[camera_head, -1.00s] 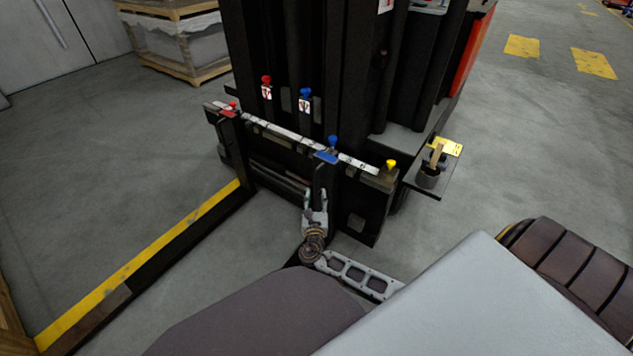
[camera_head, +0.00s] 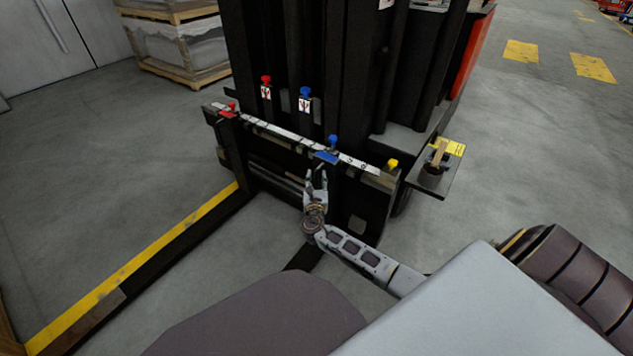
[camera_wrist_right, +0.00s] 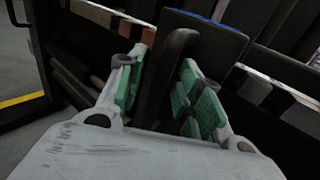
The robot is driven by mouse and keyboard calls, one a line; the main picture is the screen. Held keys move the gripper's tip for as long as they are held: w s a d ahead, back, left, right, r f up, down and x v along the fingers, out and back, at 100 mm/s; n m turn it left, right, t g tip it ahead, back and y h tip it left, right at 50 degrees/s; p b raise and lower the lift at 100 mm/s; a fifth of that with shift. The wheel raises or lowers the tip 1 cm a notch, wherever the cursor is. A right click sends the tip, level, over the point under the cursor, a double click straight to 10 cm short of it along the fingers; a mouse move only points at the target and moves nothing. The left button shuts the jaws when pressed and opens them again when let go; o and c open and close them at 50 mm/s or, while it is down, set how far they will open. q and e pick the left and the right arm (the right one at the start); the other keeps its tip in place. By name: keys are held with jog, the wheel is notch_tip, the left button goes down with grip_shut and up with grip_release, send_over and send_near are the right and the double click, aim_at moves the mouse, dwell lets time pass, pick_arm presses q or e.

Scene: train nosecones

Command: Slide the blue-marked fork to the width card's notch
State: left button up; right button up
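The blue-marked fork (camera_head: 325,158) hangs on the carriage right of the middle, with a blue plate and a blue knob (camera_head: 333,141) on top. A pale marked strip (camera_head: 285,133) runs along the carriage top. A yellow card (camera_head: 450,147) lies on the side shelf; its print is too small to read, and I cannot tell whether it is the width card. My right gripper (camera_head: 316,176) is at the fork's upright shank. In the right wrist view, its green-padded fingers (camera_wrist_right: 165,95) stand apart on either side of the dark shank (camera_wrist_right: 168,65). Firm contact is not clear. My left gripper is out of view.
A red-marked fork (camera_head: 228,114) hangs at the carriage's left end. A yellow knob (camera_head: 392,163) sits at its right end. Red (camera_head: 266,80) and blue (camera_head: 305,92) labelled knobs stand behind. The side shelf holds a dark cup (camera_head: 432,174).

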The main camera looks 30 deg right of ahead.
jog(key=shift+c, duration=0.3)
grip_shut()
jog(key=shift+s, duration=0.1)
jog(key=shift+s+d+p, duration=0.4)
jog(key=shift+s+p, duration=0.25)
jog(key=shift+s, duration=0.25)
jog(key=shift+s+d+p, duration=0.4)
jog(key=shift+s+p, duration=0.2)
jog(key=shift+s, duration=0.35)
jog(key=shift+s+d+p, duration=0.4)
jog(key=shift+s+p, duration=0.25)
jog(key=shift+s, duration=0.25)
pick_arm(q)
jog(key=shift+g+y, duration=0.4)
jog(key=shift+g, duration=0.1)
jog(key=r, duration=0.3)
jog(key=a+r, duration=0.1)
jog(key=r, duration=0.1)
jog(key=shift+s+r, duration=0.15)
